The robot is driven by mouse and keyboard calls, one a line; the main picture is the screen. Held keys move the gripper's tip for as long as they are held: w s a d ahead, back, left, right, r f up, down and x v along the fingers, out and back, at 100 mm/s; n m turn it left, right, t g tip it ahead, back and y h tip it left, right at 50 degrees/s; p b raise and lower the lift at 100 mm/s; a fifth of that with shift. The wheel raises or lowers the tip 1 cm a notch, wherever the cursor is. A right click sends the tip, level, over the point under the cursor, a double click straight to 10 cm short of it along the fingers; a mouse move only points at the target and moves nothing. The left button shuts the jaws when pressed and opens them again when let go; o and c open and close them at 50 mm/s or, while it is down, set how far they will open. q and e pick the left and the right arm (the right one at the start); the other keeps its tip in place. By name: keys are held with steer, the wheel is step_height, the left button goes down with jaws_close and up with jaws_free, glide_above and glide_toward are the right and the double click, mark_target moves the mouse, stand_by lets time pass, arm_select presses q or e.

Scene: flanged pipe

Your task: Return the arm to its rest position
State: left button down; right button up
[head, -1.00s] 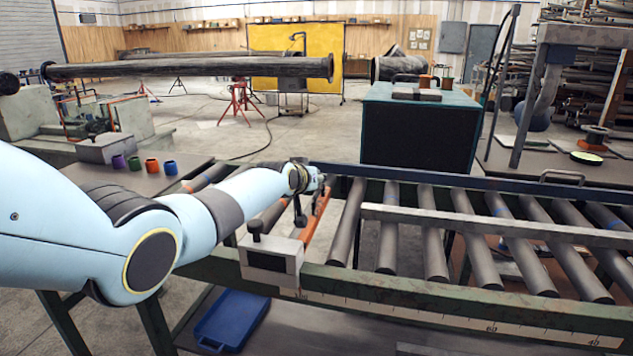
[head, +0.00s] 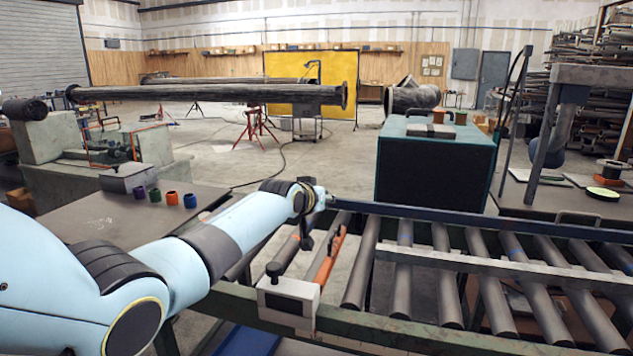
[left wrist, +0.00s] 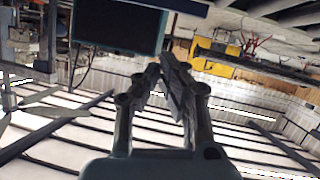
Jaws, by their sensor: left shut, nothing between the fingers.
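My left arm (head: 190,262) comes in from the left and reaches out beside the left end of the roller conveyor (head: 400,283). Its wrist (head: 300,197) is above the conveyor's near left part in the head view, and the fingers there are small and hard to make out. In the left wrist view my left gripper (left wrist: 159,72) has its fingers together, with nothing between them. My right arm and right gripper are in neither view.
A control box (head: 288,300) with a black knob and an orange bar (head: 330,258) are close to the arm. Several coloured cups (head: 172,198) stand on the grey table (head: 95,222). A long flanged pipe (head: 210,93) and a dark green cabinet (head: 435,165) are farther back.

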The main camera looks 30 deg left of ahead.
arm_select(q)
steer(key=s+r, duration=0.4)
steer(key=s+d+f+m+g, duration=0.1)
steer(key=s+d+f+g, duration=0.15)
steer(key=s, duration=0.45)
steer(key=s+d+f+m+g, duration=0.1)
steer(key=s+d+f, duration=0.1)
steer(key=s+f, duration=0.35)
steer(key=s+d+f+m+g, duration=0.1)
steer(key=s+d+f+g, duration=0.1)
steer(key=s, duration=0.7)
steer(key=s+d+r+m+g, duration=0.1)
steer(key=s+d+g, duration=0.1)
steer(key=s, duration=1)
steer(key=s+d+g, duration=0.1)
steer(key=s+g, duration=0.2)
steer(key=s, duration=0.9)
step_height(320, 180, down, 37)
steer(key=s+a+b, duration=0.2)
steer(key=a+b, duration=0.1)
steer(key=b, duration=0.6)
steer(key=s+f+g+b, duration=0.2)
steer(key=s+f+b, duration=0.5)
steer(key=s+f, duration=1.1)
step_height(320, 180, down, 4)
steer(key=shift+s+a+r, duration=0.15)
steer(key=shift+s+a, duration=0.05)
steer(key=shift+a, duration=0.1)
